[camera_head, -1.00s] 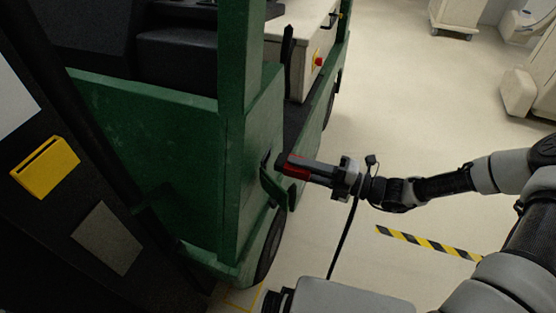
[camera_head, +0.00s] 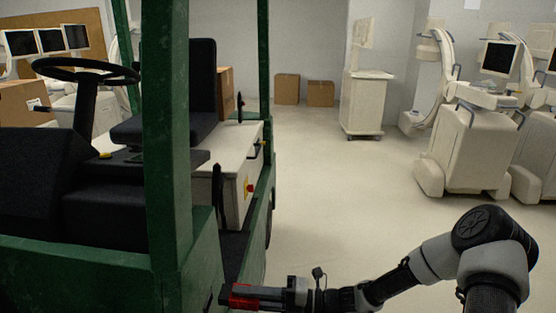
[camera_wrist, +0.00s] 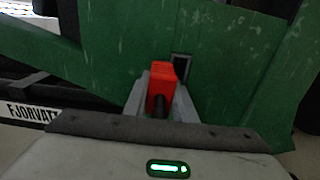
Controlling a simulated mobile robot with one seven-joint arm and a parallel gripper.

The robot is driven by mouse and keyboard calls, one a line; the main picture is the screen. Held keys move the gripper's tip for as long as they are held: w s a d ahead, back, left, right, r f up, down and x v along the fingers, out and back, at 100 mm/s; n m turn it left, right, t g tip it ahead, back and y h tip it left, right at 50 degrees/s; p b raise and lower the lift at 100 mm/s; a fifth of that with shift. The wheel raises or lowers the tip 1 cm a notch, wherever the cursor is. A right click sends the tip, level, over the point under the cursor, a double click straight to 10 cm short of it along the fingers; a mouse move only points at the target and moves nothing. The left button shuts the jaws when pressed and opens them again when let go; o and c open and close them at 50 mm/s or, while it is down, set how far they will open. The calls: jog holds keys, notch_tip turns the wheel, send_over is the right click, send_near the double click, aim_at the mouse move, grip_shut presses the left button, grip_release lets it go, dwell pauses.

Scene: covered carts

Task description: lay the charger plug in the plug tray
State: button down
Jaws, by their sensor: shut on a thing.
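The red charger plug (camera_head: 242,297) is at the bottom of the head view, at the right side of the green vehicle (camera_head: 166,150). My gripper (camera_head: 254,295) is shut on it. In the wrist view the red plug (camera_wrist: 161,82) sits between the two grey fingers, with a dark cable end towards the camera. A dark grey-framed opening (camera_wrist: 181,66) in the green panel is just beyond the plug, to its upper right. I cannot tell whether the plug touches the panel. I cannot make out the plug tray in the current views.
The vehicle carries a black seat (camera_head: 206,95), a steering wheel (camera_head: 85,70) and a white box with a red button (camera_head: 250,187). Open floor (camera_head: 340,200) lies right of it. White medical carts (camera_head: 465,150) stand at right, cardboard boxes (camera_head: 287,89) at the back.

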notch_tip(320, 180, up, 10)
jog(key=p, duration=0.5)
jog(key=shift+p, duration=0.3)
jog(key=w+d+f+m+t+h+b, duration=0.1)
jog(key=w+d+m+t+h+b, duration=0.3)
jog(key=d, duration=0.7)
jog(key=w+d+m+t+y+b, duration=0.15)
jog(key=d+t+b, duration=0.45)
jog(key=d, duration=0.6)
notch_tip(320, 180, up, 9)
jog(key=s+m+t+h+p, duration=0.1)
jog(key=m+t+h+p, duration=0.3)
jog(key=p, duration=1.1)
jog(key=m+h, duration=0.2)
jog(key=shift+r+t+h+p, duration=0.2)
jog(key=shift+t+h+p, duration=0.1)
jog(key=shift+h+p, duration=0.1)
